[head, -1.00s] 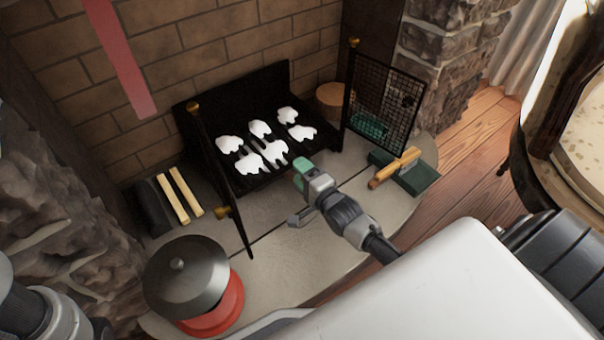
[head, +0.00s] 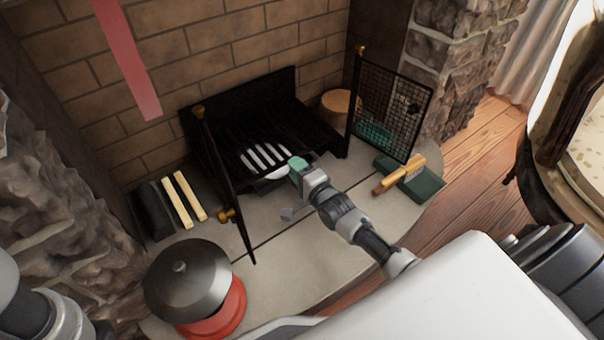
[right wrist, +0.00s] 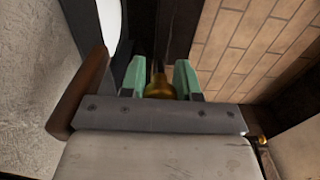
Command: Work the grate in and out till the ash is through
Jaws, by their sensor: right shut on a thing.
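The black grate (head: 230,142) stands in the fireplace against the brick wall. Its top bars carry no white lumps. White ash (head: 264,156) shows in stripes between the bars, so it lies beneath them. A white rounded shape also shows at the top of the right wrist view (right wrist: 109,22). My right gripper (head: 298,166) is at the grate's front edge. In the right wrist view its green fingers are shut on a brass knob (right wrist: 160,88) on a dark rod. The rod's join to the grate is hidden. My left gripper is out of view; only its arm shows at lower left.
Open screen panels stand left (head: 222,180) and right (head: 392,108) of the grate. A dark-lidded red pot (head: 188,280), pale sticks (head: 183,200) and a brush (head: 402,174) on a green dustpan (head: 425,184) rest on the stone hearth (head: 290,245).

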